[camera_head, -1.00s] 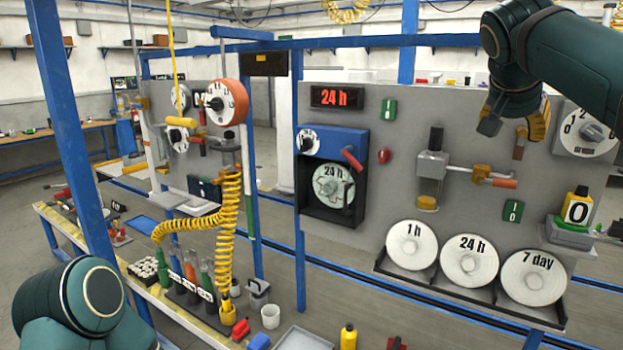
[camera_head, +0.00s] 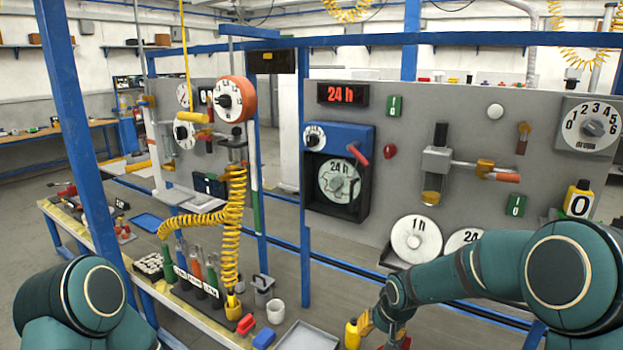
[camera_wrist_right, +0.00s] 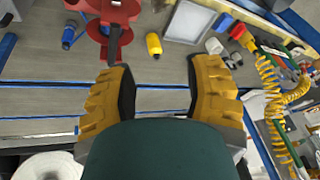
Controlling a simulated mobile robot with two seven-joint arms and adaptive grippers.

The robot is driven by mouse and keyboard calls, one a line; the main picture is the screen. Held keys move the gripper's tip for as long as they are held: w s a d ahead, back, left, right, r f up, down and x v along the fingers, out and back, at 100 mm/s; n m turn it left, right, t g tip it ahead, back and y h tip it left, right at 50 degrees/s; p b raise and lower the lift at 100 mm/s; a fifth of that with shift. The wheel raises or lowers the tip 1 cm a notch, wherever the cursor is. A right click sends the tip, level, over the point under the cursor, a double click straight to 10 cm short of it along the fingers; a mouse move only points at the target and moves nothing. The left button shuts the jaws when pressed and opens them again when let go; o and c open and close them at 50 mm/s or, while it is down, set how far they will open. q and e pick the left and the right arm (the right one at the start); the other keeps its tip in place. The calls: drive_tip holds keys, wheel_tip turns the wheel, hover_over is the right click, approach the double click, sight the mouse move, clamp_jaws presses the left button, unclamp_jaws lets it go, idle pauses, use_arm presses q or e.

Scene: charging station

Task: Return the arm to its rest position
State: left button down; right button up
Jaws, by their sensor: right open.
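My right arm crosses the lower right of the head view. Its gripper (camera_head: 369,326) hangs low at the bottom edge, partly cut off. In the right wrist view the gripper (camera_wrist_right: 158,66) has its two yellow fingers spread wide, with nothing held between them. A yellow bottle (camera_wrist_right: 153,44) stands beyond the fingertips there; it also shows in the head view (camera_head: 352,336) beside the gripper. A link of my left arm shows at the lower left of the head view; its gripper is out of view.
A grey panel (camera_head: 400,185) carries a 24 h display (camera_head: 342,94), a blue timer unit (camera_head: 338,140) and a clamp lever. My right arm hides part of the disc rack, with the 1 h disc (camera_head: 416,238) visible. A grey tray (camera_head: 305,338) and white cup (camera_head: 275,311) are left.

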drive_tip(key=s+a+f+g+y, duration=0.1)
drive_tip(key=s+a+f, duration=0.1)
drive_tip(key=s+f, duration=0.7)
drive_tip(key=s+a+f+m+g+y, duration=0.1)
drive_tip(key=s+a+f, duration=0.2)
drive_tip(key=s+f, duration=0.6)
drive_tip(key=s, duration=0.6)
drive_tip(key=shift+s+a+f, duration=0.25)
drive_tip(key=shift+s+f, duration=0.05)
drive_tip(key=shift+f, duration=0.1)
